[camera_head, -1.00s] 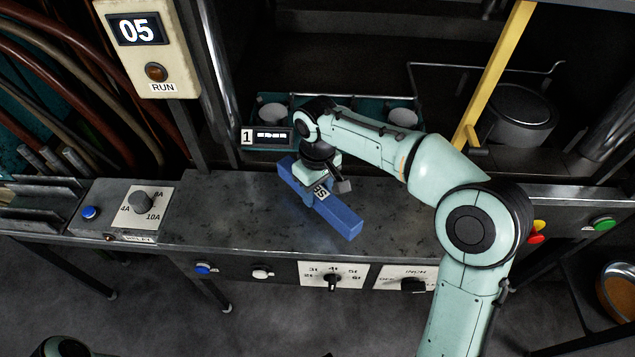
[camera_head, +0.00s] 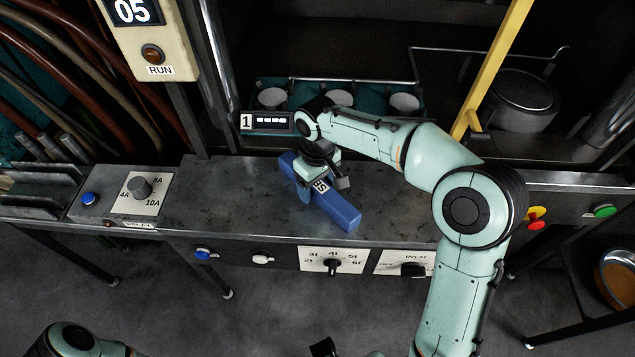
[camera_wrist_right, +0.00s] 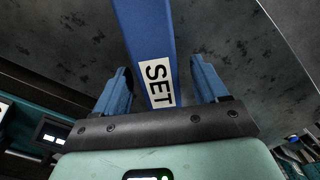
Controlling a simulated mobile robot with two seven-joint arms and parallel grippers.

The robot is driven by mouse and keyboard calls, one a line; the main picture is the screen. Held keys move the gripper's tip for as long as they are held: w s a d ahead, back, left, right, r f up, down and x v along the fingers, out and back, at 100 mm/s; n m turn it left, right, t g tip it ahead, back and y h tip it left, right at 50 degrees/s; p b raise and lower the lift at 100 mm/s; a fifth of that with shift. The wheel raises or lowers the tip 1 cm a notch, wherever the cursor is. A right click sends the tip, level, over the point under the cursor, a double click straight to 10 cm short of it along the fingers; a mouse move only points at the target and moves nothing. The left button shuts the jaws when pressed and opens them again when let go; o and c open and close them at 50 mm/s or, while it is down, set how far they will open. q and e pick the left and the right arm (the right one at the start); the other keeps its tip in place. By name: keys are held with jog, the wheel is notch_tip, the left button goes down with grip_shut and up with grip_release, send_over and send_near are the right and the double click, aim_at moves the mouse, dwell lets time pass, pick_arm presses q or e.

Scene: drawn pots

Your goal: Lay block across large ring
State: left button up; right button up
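The block (camera_head: 338,207) is a long blue bar with a white SET label. It lies slantwise on the grey metal bench top in the head view, and it runs away from the fingers in the wrist view (camera_wrist_right: 146,35). My right gripper (camera_head: 312,187) is at the block's middle. In the wrist view its two blue fingers (camera_wrist_right: 160,85) stand on either side of the block, with a gap showing, wider on the right. I cannot make out for certain which thing is the large ring.
Behind the bench, a teal tray (camera_head: 380,118) holds white cups, with a sign 1 at its left. A dark round pot (camera_head: 525,103) stands behind a yellow post (camera_head: 492,70). A round metal-rimmed thing (camera_head: 600,280) is at lower right. The bench top left of the block is clear.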

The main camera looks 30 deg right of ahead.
notch_tip(320, 180, up, 12)
jog(key=shift+f+p, duration=0.1)
jog(key=shift+p, duration=1.05)
jog(key=b, duration=0.4)
send_over(318, 184)
notch_tip(318, 184, down, 6)
jog(key=shift+w+f, duration=0.1)
notch_tip(318, 184, down, 6)
jog(key=shift+r+b, duration=0.15)
jog(key=shift+b, duration=0.4)
jog(key=c, duration=1.4)
pick_arm(q)
jog(key=f, duration=0.2)
jog(key=shift+s+a+f, duration=0.1)
jog(key=shift+s+f, duration=0.25)
jog(key=shift+f, duration=0.05)
pick_arm(e)
jog(key=shift+w+r, duration=0.1)
jog(key=shift+r, duration=0.1)
grip_shut()
